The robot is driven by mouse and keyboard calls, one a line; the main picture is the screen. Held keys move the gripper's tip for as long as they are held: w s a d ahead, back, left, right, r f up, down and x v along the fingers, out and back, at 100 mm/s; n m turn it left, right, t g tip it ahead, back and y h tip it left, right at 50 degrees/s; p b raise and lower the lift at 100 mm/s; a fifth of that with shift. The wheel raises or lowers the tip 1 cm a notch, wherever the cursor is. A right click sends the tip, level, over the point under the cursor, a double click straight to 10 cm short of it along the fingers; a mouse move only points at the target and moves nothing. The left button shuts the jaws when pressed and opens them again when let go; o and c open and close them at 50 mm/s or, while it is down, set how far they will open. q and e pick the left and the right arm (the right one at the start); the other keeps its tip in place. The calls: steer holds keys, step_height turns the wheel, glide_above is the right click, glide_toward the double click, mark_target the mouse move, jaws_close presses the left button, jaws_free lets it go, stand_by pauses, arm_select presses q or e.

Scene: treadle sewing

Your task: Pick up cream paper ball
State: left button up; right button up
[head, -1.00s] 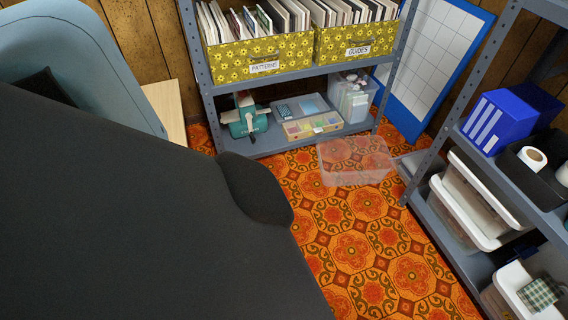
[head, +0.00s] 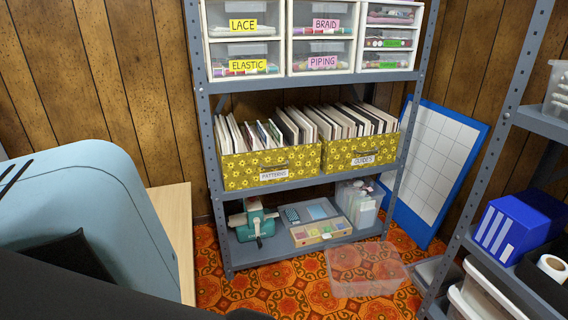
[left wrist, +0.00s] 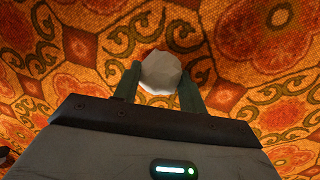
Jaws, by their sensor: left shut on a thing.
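A cream paper ball (left wrist: 160,72) shows in the left wrist view, pale and crumpled. My left gripper (left wrist: 160,80) is shut on it, with one dark finger on each side of the ball. The patterned orange carpet (left wrist: 60,45) fills the picture behind the ball; I cannot tell how high the ball is above it. In the head view the ball and both grippers are out of sight, and part of my own dark arm covers the lower left.
A clear plastic bin (head: 366,270) stands on the carpet before a grey shelf unit (head: 212,165). The shelves hold drawers, yellow file boxes (head: 270,167) and a teal machine (head: 254,222).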

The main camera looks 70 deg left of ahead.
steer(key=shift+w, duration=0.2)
